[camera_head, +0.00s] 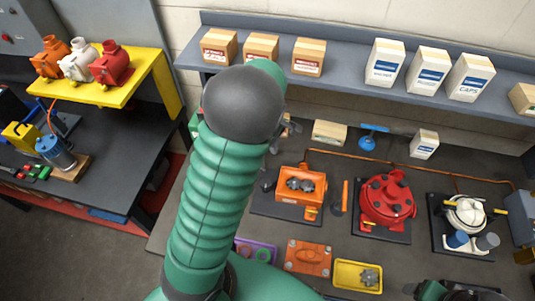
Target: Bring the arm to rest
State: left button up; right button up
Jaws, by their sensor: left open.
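My green, ribbed left arm (212,195) rises from the bottom edge through the middle of the view to a dark grey joint (243,103). The joint overlaps the shelf edge in the picture. Only a little of my left gripper (289,126) seems to show, just right of this joint; it is open, and I see nothing held. The arm hides most of it. A dark and green part at the bottom right edge may belong to my right arm; no right jaws can be made out.
A grey shelf (345,75) holds several boxes. On the bench are an orange motor housing (301,185), a red motor (388,199), a white-topped motor (466,215), an orange plate (307,257) and a yellow tray (343,279). A yellow stand (123,93) with three housings is at left.

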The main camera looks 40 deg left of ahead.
pick_arm(q)
jog(key=shift+a+r, duration=0.1)
jog(key=shift+r, duration=0.1)
jog(key=shift+f, duration=0.1)
jog(key=s+d+f+m+t+b, duration=0.1)
jog(key=s+d+f+m+b, duration=0.2)
jog(key=d+f+m+b, duration=0.2)
jog(key=s+d+f+m+t+b, duration=0.1)
jog(key=s+d+f+m+b, duration=0.3)
jog(key=d+m, duration=0.6)
jog(key=f+m+b, duration=0.1)
jog(key=m+b, duration=0.1)
jog(key=m, duration=0.2)
jog(key=shift+s+f+t+b, duration=0.25)
jog(key=shift+f+t+b, duration=0.05)
jog(key=shift+s+d, duration=0.1)
jog(key=shift+d, duration=0.1)
